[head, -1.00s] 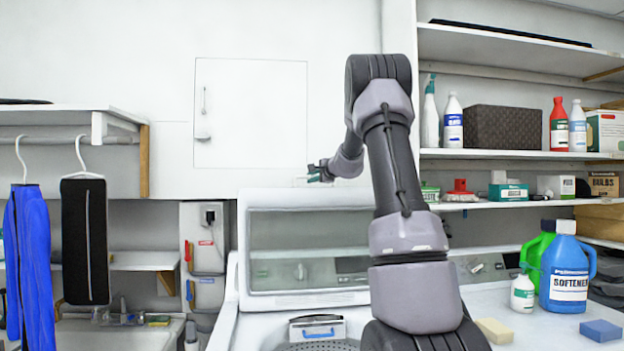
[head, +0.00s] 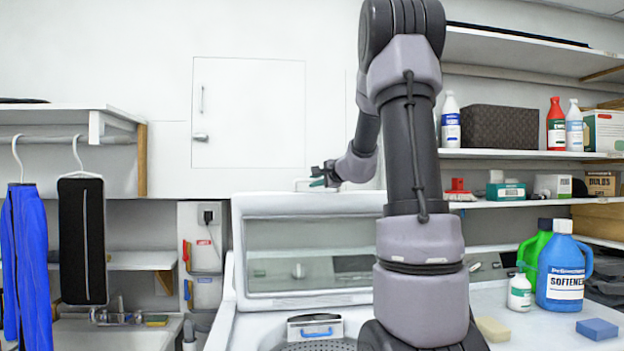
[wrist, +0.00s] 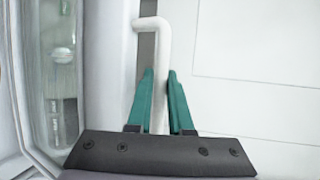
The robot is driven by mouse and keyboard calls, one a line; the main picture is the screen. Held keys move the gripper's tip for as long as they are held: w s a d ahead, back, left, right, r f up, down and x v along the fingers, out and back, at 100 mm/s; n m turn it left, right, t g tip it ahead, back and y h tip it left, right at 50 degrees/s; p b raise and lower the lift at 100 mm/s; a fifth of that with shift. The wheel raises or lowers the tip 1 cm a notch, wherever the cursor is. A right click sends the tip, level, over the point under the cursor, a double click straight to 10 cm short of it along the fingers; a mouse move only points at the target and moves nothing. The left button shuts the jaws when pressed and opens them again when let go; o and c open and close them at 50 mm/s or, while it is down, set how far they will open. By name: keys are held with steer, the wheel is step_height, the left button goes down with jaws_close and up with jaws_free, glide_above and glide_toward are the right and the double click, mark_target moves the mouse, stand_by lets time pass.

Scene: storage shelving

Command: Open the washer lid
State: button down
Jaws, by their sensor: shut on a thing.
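The washer lid (head: 300,205) stands raised, close to upright, at the back of the washer in the head view. It has a white frame around a clear window, and the open tub shows below it. The lid's frame and window run along the left of that view. My arm hides the lid's right side in the head view.
The washer tub rim (head: 225,325) is in front of the lid. A blue softener bottle (head: 563,270), a yellow sponge (head: 492,329) and a blue sponge (head: 597,329) rest on the right counter. Shelves (head: 520,155) with bottles and boxes stand right of my arm. A wall cabinet (head: 248,115) is behind.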

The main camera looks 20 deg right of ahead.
steer(key=s, duration=0.2)
steer(key=s+f, duration=0.1)
steer(key=shift+a+f, duration=0.1)
steer(key=shift+a, duration=0.3)
steer(key=c, duration=0.8)
jaws_free()
steer(key=shift+c, duration=0.2)
